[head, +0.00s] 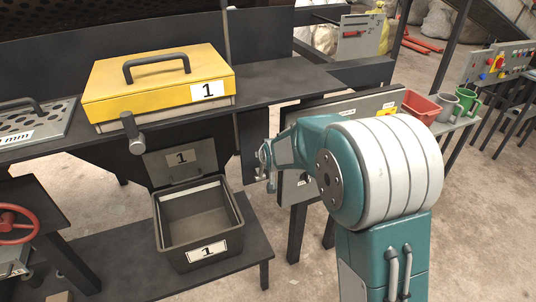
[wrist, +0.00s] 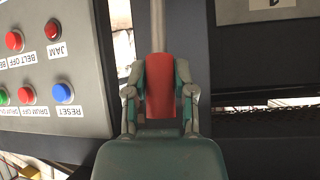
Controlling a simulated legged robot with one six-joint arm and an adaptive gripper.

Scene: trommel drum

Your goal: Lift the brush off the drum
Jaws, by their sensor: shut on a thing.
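My gripper (wrist: 161,85) is shut on the red grip of the brush (wrist: 158,88) in the wrist view, one finger on each side. A pale rod runs from the red grip out of the top of that view; the bristles are not visible. In the head view my gripper (head: 265,162) is beside the dark frame, right of the open bin, and the brush cannot be made out there. Dark mesh, perhaps the drum (head: 60,12), shows at the upper left edge of the head view. Whether the brush touches it cannot be seen.
A yellow lidded box (head: 150,98) marked 1 sits on the dark shelf. An open bin (head: 197,228) marked 1 stands below. A button panel (wrist: 50,75) is close on the left in the wrist view. A red tray (head: 420,107) and mugs stand at right.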

